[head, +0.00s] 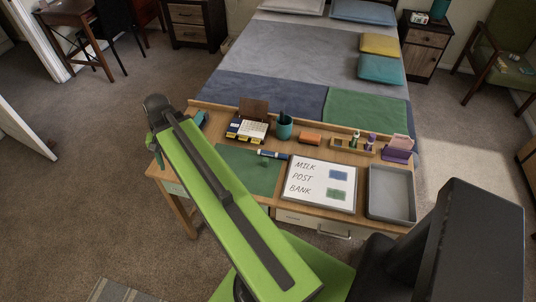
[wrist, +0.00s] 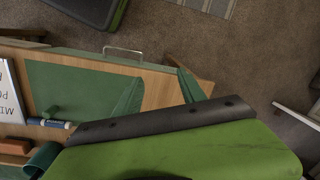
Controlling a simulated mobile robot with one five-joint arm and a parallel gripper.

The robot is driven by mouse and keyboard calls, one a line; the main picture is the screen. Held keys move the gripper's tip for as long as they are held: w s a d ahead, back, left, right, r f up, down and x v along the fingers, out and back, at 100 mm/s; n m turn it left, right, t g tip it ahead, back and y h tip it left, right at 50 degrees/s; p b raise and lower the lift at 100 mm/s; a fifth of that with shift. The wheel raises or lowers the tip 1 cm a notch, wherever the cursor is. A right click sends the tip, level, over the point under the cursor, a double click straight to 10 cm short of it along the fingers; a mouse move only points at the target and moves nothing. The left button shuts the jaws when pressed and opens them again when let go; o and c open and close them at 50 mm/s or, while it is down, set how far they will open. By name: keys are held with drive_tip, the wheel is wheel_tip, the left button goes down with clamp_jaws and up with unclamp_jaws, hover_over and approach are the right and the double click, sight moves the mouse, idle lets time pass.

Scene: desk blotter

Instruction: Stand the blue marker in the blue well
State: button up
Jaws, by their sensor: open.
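The blue marker (head: 272,154), white and blue, lies on its side at the far edge of the green blotter (head: 240,170). It also shows in the wrist view (wrist: 55,124), left of my fingers and apart from them. A small green object (head: 265,163) is beside it. A wooden holder (head: 355,147) with small items in it stands at the back right of the desk; I cannot make out which well is blue. My gripper (wrist: 161,76) is open and empty over the blotter's left end and the desk edge; in the head view it is partly hidden by my arm.
A whiteboard (head: 315,188) lies right of the blotter, with a grey tray (head: 391,215) beyond it. The blotter is mostly clear.

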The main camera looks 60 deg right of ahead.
drive_tip(key=s+d+m+t, duration=0.1)
drive_tip(key=s+d+m, duration=0.25)
drive_tip(key=d, duration=0.35)
drive_tip(key=s+d+m, duration=0.2)
drive_tip(key=d+m, duration=0.2)
drive_tip(key=d, duration=0.3)
drive_tip(key=s+d+r+m+t, duration=0.2)
drive_tip(key=s+d+m+t, duration=0.1)
drive_tip(key=s+d+m, duration=1.55)
drive_tip(key=n+b, duration=0.3)
drive_tip(key=b, duration=0.9)
hover_over(270, 152)
drive_tip(key=s, duration=0.3)
drive_tip(key=f, duration=1.2)
drive_tip(key=shift+w+d, duration=0.2)
drive_tip(key=shift+d, duration=0.1)
drive_tip(key=shift+w+r+p, duration=0.1)
drive_tip(key=shift+p, duration=0.2)
drive_tip(key=b+x, duration=0.5)
drive_tip(key=shift+d+f, duration=0.1)
drive_tip(key=shift+f, duration=0.15)
drive_tip(key=shift+r, duration=0.2)
drive_tip(key=shift+c, duration=0.5)
clamp_jaws()
